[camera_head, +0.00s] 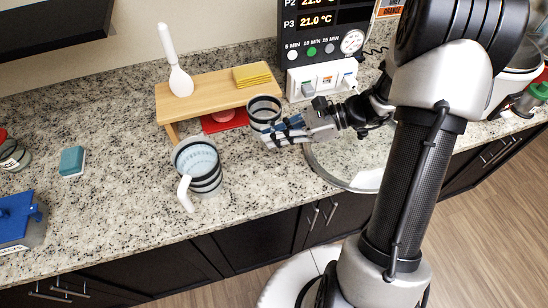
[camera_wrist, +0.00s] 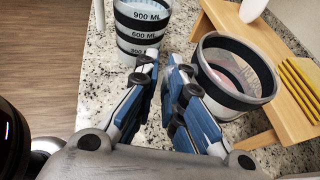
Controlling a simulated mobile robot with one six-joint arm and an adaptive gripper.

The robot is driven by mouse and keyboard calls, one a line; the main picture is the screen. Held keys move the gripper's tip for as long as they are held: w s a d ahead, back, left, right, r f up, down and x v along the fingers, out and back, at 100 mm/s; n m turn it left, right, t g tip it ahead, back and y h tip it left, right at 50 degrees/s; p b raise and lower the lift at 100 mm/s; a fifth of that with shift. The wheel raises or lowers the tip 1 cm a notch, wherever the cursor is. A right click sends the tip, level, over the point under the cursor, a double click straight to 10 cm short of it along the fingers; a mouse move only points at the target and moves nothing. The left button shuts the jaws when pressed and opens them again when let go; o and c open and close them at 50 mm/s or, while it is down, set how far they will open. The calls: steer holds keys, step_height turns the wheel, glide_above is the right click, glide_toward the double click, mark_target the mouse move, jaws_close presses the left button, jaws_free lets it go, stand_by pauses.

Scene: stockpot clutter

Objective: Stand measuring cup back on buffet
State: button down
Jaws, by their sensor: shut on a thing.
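A clear measuring cup (camera_head: 264,110) with dark bands is at the tips of my gripper (camera_head: 283,133), in front of the wooden riser. In the wrist view this cup (camera_wrist: 238,98) is beside the right finger, its open rim showing. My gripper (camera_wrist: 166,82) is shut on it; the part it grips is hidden. I cannot tell whether its base touches the counter. A larger banded jug (camera_head: 197,163) with a white handle stands upright to the left on the speckled granite counter (camera_head: 110,215). In the wrist view the jug (camera_wrist: 139,36) shows ML markings.
The wooden riser (camera_head: 205,97) holds a white spoon (camera_head: 180,82) and yellow sponges (camera_head: 252,75); a red item (camera_head: 225,122) lies beneath. A round glass lid (camera_head: 345,170) is right of my gripper. A teal sponge (camera_head: 72,161) lies left.

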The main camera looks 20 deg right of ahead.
step_height(320, 180, down, 8)
steer(key=shift+f+b, duration=0.25)
steer(key=shift+b, duration=0.9)
steer(key=shift+f, duration=0.2)
steer(key=c, duration=1.7)
jaws_free()
steer(key=shift+r, duration=0.1)
